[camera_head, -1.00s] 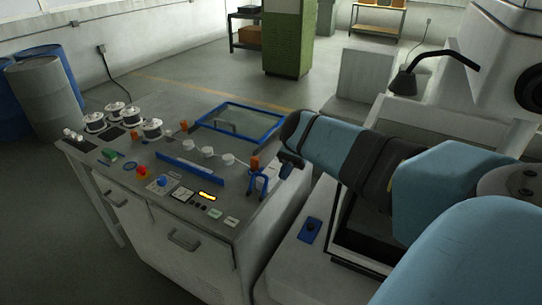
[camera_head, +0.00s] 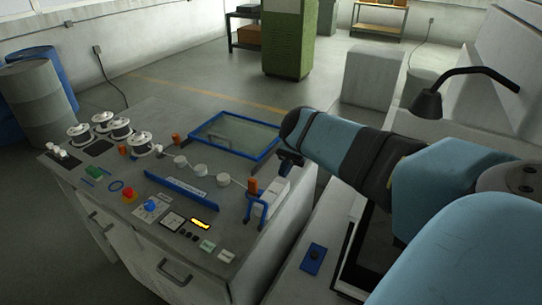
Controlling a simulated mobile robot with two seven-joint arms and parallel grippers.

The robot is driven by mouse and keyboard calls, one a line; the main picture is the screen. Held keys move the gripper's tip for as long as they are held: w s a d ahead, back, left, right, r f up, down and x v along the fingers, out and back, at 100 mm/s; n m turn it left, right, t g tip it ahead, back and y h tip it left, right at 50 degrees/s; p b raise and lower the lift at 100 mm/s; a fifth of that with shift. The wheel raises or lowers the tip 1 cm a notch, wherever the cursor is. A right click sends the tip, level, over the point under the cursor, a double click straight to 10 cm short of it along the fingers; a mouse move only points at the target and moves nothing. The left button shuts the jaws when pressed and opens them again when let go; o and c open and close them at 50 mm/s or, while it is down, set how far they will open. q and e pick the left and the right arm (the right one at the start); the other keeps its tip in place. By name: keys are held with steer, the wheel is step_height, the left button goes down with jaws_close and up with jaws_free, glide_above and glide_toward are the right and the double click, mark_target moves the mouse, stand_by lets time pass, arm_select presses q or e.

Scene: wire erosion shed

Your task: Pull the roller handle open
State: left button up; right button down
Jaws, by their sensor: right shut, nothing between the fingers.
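A blue U-shaped bracket (camera_head: 256,211), which looks like the roller handle, stands at the right end of the grey control table (camera_head: 120,215). An orange knob (camera_head: 252,185) sits just behind it, and a pale block (camera_head: 275,193) is beside it. I cannot tell how far the handle is open. My right gripper (camera_head: 290,163) is small, black and shut with nothing in it. In the picture it appears above and to the right of the blue handle, apart from it. My left gripper is not in view.
The table top holds several spools (camera_head: 102,121), a blue-framed window (camera_head: 235,135), a blue bar (camera_head: 175,187) and a red button (camera_head: 129,194). A machine with a black lamp (camera_head: 426,103) stands at the right. Open floor lies behind the table.

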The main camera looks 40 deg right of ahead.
mark_target(270, 202)
steer(key=p+x, duration=0.1)
steer(key=x, duration=0.7)
steer(key=shift+a+f, duration=0.15)
steer(key=shift+a, duration=0.15)
steer(key=shift+s+a+f, duration=0.1)
steer(key=shift+a+f, duration=0.15)
steer(key=shift+a, duration=0.05)
steer(key=shift+a+f, duration=0.15)
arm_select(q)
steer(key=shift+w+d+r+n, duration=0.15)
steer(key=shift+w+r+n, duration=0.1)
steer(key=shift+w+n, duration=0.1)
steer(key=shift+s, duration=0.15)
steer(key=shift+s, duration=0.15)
arm_select(e)
steer(key=shift+a, duration=0.1)
